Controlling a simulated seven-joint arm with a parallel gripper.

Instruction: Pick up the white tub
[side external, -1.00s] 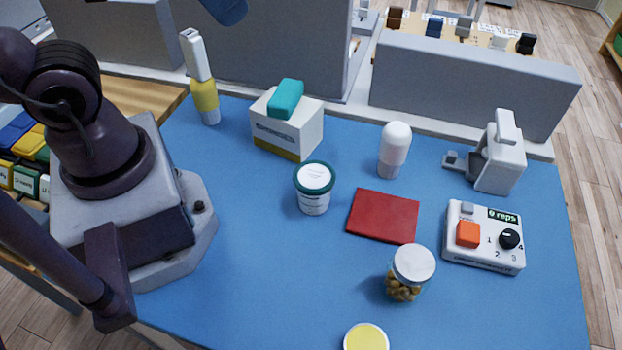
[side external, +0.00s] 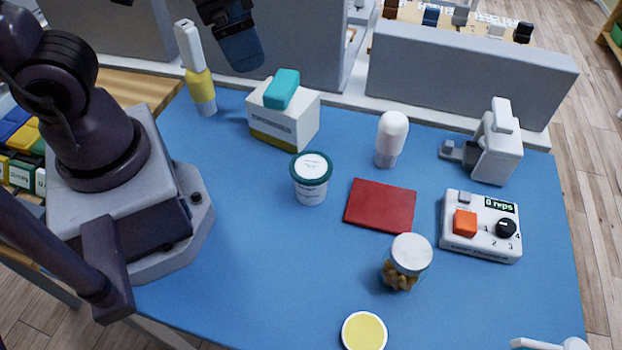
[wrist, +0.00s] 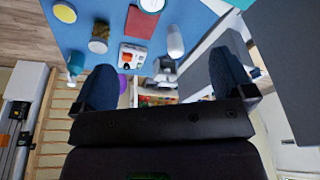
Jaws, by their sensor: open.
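The white tub (side external: 310,190) with a dark green-rimmed lid stands upright on the blue table, left of the red pad. In the wrist view, the tub (wrist: 152,5) shows only in part at the top edge. My gripper (side external: 243,55) is high at the back of the table, above and behind the tub and apart from it. In the wrist view, my gripper (wrist: 164,62) has its two dark blue fingers wide apart with nothing between them.
A white box (side external: 285,125) with a teal block on it stands behind the tub. A yellow-white bottle (side external: 203,90), white bottle (side external: 391,140), red pad (side external: 380,205), jar (side external: 406,262), yellow-topped disc (side external: 364,331) and control box (side external: 481,226) surround it. Grey partitions (side external: 470,85) line the back.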

